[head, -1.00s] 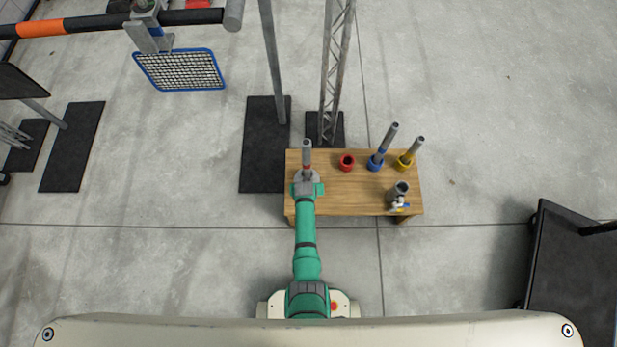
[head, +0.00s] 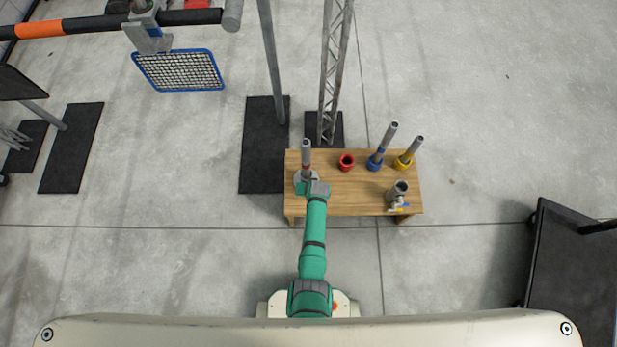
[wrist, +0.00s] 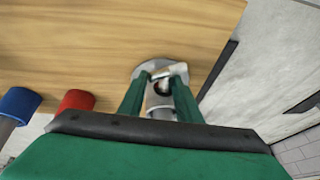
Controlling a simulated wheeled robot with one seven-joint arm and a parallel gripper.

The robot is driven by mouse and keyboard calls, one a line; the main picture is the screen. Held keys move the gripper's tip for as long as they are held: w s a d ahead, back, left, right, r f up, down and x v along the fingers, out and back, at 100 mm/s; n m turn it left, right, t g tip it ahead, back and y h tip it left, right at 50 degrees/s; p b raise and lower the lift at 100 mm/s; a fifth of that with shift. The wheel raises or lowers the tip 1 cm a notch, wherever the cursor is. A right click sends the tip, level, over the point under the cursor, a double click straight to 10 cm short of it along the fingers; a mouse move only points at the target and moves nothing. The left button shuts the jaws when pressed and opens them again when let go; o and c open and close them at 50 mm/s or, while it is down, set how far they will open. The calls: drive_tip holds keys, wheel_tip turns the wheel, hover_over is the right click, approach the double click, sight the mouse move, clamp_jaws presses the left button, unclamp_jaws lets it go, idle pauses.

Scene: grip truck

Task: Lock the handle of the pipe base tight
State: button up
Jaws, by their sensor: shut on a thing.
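The grey pipe base (head: 299,179) stands at the left end of the wooden table, with an upright grey pipe (head: 305,150) that has a red band low on it. My gripper (head: 313,187) is at the near side of this base. In the wrist view the round grey base (wrist: 138,71) lies beyond my two green fingers (wrist: 161,78). A pale metal handle (wrist: 172,72) shows at the fingertips, and my gripper is shut on it. The fingers hide part of the handle and base, so its exact angle is unclear.
On the wooden table (head: 350,200) stand a red ring (head: 346,162), a blue-based pipe (head: 385,145), a yellow-based pipe (head: 411,150) and a grey socket (head: 397,193) at the right front. A truss tower (head: 333,70) rises behind. The table's middle front is clear.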

drive_tip(key=y, duration=0.2)
drive_tip(key=shift+s+d+f+m+y, duration=0.1)
drive_tip(key=shift+s+f+m+y, duration=0.05)
drive_tip(key=shift+f+m+y, duration=0.2)
drive_tip(key=shift+c, duration=0.2)
drive_tip(key=shift+r+y, duration=0.1)
drive_tip(key=shift+y, duration=0.25)
drive_tip(key=o, duration=1)
drive_tip(key=shift+r, duration=0.1)
drive_tip(key=shift+d+r, duration=0.15)
drive_tip(key=shift+d, duration=0.05)
drive_tip(key=v, duration=1)
drive_tip(key=shift+s+r, duration=0.1)
drive_tip(key=shift+s, duration=0.1)
